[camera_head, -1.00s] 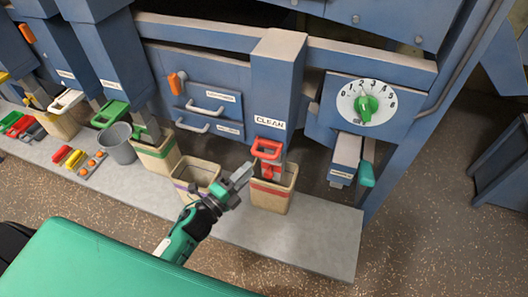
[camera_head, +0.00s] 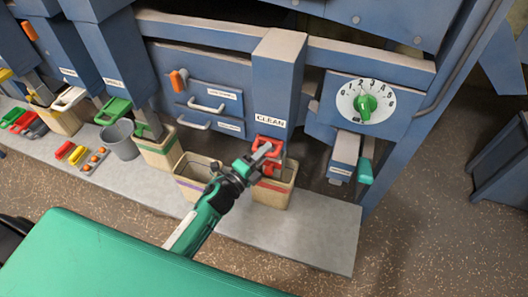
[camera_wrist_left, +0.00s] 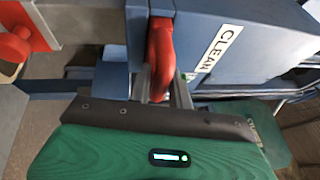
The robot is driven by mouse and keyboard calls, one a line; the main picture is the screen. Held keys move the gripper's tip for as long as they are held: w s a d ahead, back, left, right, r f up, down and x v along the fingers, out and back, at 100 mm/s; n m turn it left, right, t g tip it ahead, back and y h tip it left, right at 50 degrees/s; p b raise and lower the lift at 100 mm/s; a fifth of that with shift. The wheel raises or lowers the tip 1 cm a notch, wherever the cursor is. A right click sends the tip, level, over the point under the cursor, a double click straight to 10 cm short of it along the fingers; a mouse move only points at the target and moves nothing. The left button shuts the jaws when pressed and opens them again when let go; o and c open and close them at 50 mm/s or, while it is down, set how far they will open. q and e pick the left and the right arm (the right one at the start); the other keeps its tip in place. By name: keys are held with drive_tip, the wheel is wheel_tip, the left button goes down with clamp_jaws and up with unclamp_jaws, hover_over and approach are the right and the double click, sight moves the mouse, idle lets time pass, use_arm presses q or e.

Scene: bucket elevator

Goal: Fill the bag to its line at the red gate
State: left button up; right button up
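The red gate (camera_head: 280,144) is below the CLEAN label on a blue chute (camera_head: 277,85). A tan bag with a red band (camera_head: 273,196) stands under it on the grey ledge; the gripper partly covers it, and its fill level cannot be seen. My left gripper (camera_head: 263,157) is at the red gate's handle. In the left wrist view the red handle (camera_wrist_left: 160,50) lies between the two fingers of the gripper (camera_wrist_left: 162,92). I cannot tell whether they are clamped on it. My right gripper is not in view.
A tan bag with a purple band (camera_head: 190,188) stands just left. A numbered dial with a green knob (camera_head: 365,104) and a teal-handled lever (camera_head: 365,171) are to the right. A grey bucket (camera_head: 121,140) stands at left. The ledge (camera_head: 325,235) is clear at right.

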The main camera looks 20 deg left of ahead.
use_arm(q)
clamp_jaws()
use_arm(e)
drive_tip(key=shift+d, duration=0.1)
use_arm(q)
drive_tip(key=shift+s, duration=0.1)
drive_tip(key=s, duration=0.3)
drive_tip(key=shift+s, duration=0.2)
drive_tip(key=shift+a, duration=0.1)
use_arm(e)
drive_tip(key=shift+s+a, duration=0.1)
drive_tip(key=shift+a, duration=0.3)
use_arm(q)
drive_tip(key=shift+o, duration=2.4)
unclamp_jaws()
